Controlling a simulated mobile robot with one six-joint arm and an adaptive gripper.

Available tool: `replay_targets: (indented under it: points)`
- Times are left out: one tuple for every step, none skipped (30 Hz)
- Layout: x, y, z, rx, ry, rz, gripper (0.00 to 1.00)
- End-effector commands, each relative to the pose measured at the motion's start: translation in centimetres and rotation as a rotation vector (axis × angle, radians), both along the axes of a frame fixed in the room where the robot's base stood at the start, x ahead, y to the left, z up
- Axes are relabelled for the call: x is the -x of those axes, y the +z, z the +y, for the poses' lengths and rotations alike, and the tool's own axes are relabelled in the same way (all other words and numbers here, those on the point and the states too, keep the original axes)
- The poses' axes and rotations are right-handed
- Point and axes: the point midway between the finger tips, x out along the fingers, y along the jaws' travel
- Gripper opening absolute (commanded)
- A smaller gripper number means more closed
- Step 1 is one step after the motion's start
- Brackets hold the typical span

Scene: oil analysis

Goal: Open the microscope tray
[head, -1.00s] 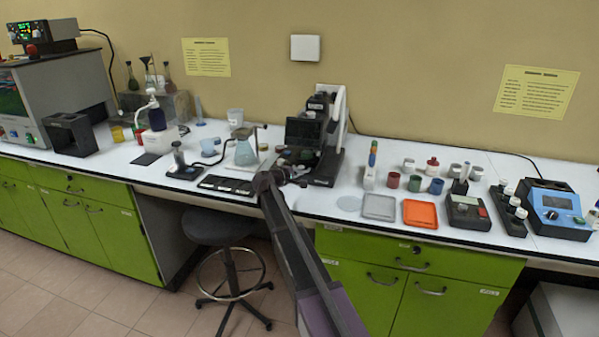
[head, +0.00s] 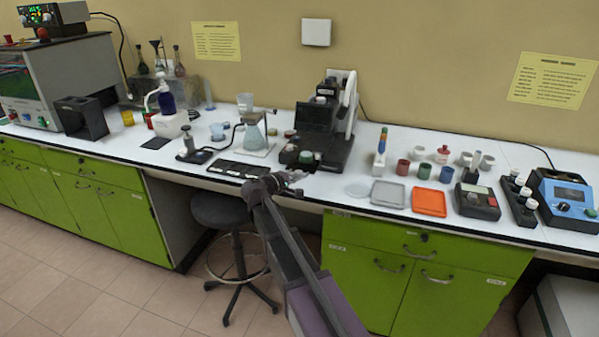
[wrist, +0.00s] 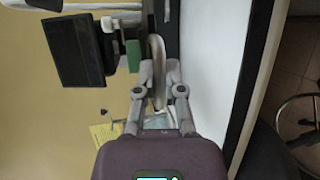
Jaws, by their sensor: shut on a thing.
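The black microscope (head: 322,118), with its dark screen, stands at the back middle of the bench. Its screen also shows in the wrist view (wrist: 74,51). My gripper (head: 292,181) is at the bench's front edge, in front of and left of the microscope. In the wrist view my gripper (wrist: 158,75) is shut with its fingers either side of a thin grey-brown rounded piece, apparently the edge of the microscope tray (wrist: 157,56). Small round pots (head: 306,157) are by the microscope's front left. How far out the tray stands is hard to tell.
Left of the microscope are a flask on a stand (head: 253,138) and a flat black slide tray (head: 238,169). To the right are a grey tray (head: 388,194) and an orange tray (head: 429,202). A stool (head: 221,209) stands below, left of my arm.

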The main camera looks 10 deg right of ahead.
Motion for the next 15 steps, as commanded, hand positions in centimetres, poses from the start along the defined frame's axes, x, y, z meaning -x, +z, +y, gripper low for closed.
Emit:
replay_targets:
  points:
    - [-0.04,-0.01,-0.02,-0.001,-0.001,0.001,0.0]
    - [-0.05,-0.01,-0.03,-0.001,-0.001,0.001,0.0]
    - [-0.05,-0.01,-0.03,-0.001,-0.001,0.001,0.0]
    - [-0.06,-0.02,-0.04,-0.001,-0.001,0.001,0.0]
    - [-0.06,-0.02,-0.04,-0.001,-0.001,0.001,0.0]
    - [-0.06,-0.02,-0.04,-0.001,-0.001,0.001,0.21]
    - [-0.07,-0.02,-0.04,-0.001,-0.001,0.001,0.3]
    - [-0.07,-0.01,-0.04,-0.001,-0.001,0.001,0.39]
    - [-0.08,-0.01,-0.04,-0.001,-0.001,0.001,0.48]
    - [-0.07,-0.01,-0.04,-0.001,-0.001,0.001,0.48]
    - [-0.07,-0.01,-0.04,-0.001,0.0,0.001,0.48]
    - [-0.08,-0.01,-0.04,-0.001,0.0,0.001,0.48]
    - [-0.08,-0.01,-0.04,-0.001,0.0,0.001,0.48]
    - [-0.08,-0.01,-0.04,-0.001,0.0,0.001,0.48]
    - [-0.08,-0.01,-0.04,-0.001,0.0,0.001,0.48]
